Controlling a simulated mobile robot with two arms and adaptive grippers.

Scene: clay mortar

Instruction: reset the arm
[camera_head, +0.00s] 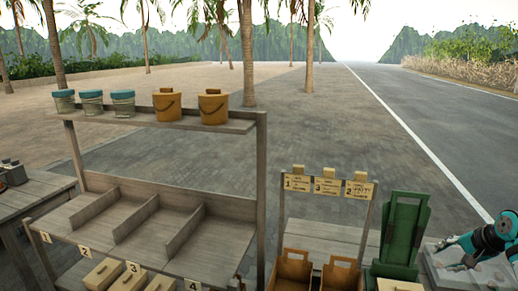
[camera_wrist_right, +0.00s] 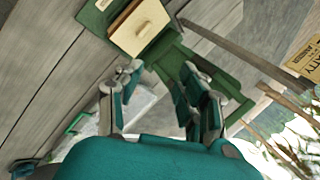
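My right gripper (camera_head: 447,256) is teal and grey and comes in at the right edge of the head view, over a pale grey surface. In the right wrist view its fingers (camera_wrist_right: 160,85) are spread apart with nothing between them. A green stand (camera_head: 403,230) is left of it, apart from the fingers. In the wrist view the green stand (camera_wrist_right: 175,62) lies beyond the fingers, with a cream block (camera_wrist_right: 140,27) by it. My left gripper is not in view.
A wooden shelf rack (camera_head: 185,128) carries several buckets on top, with numbered bays below. Wooden boxes (camera_head: 290,270) and labelled cards (camera_head: 328,186) stand between the rack and the green stand. A side table (camera_head: 35,192) is at far left.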

